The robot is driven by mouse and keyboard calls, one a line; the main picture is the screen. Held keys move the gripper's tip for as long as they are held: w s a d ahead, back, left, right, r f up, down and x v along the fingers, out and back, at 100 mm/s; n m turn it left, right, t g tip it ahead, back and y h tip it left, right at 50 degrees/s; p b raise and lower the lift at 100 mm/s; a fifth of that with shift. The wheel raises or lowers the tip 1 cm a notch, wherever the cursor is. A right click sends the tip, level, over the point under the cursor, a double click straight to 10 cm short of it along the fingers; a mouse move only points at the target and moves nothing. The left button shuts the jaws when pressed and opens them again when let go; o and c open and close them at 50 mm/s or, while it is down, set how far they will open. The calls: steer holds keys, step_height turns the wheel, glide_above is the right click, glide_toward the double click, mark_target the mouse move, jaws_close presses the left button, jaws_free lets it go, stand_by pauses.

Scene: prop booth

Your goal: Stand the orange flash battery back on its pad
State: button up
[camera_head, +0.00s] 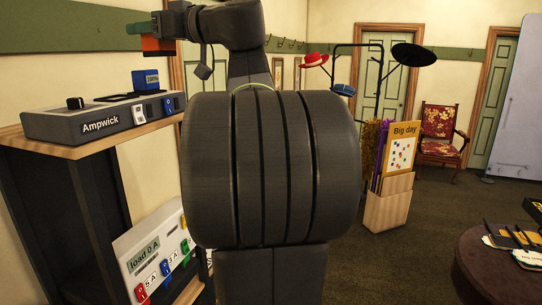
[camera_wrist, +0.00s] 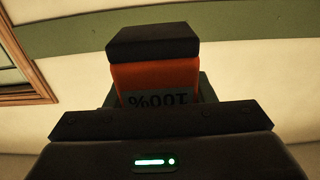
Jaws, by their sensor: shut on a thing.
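An orange battery with a black end (camera_wrist: 155,75) is in my gripper (camera_wrist: 158,108). Its "100%" label reads upside down in the wrist view. In the head view an orange part of it (camera_head: 157,46) shows at the upper left, above the Ampwick unit and apart from it. The grey Ampwick unit (camera_head: 101,127) lies on a wooden-topped stand and has a flat dark patch (camera_head: 118,97) on top, which may be the pad. A blue battery (camera_head: 145,80) stands beside that patch.
A dark knob (camera_head: 75,103) stands up at the unit's left. Below, a white load box (camera_head: 155,250) with coloured switches sits in the stand. A poster box (camera_head: 390,202), a hat stand and a round table (camera_head: 480,270) are to the right.

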steer(key=w+d+f+m+t+h, duration=0.3)
steer(key=d+f, duration=0.5)
steer(key=f, duration=1.6)
steer(key=w+d+f+m+t+h+b, duration=0.1)
steer(key=d+f+m+t+h, duration=0.4)
steer(key=f, duration=1.9)
steer(key=w+d+f+m+t+h+b, duration=0.1)
steer(key=w+d+f+m+t+h, duration=0.2)
steer(key=f, duration=2.2)
steer(key=w+d+m+h, duration=0.1)
steer(key=d+m+h, duration=0.2)
steer(key=d+h, duration=0.3)
steer(key=shift+w+d+t, duration=0.3)
steer(key=shift+d+t, duration=0.1)
steer(key=shift+d, duration=1.05)
steer(key=shift+a, duration=0.1)
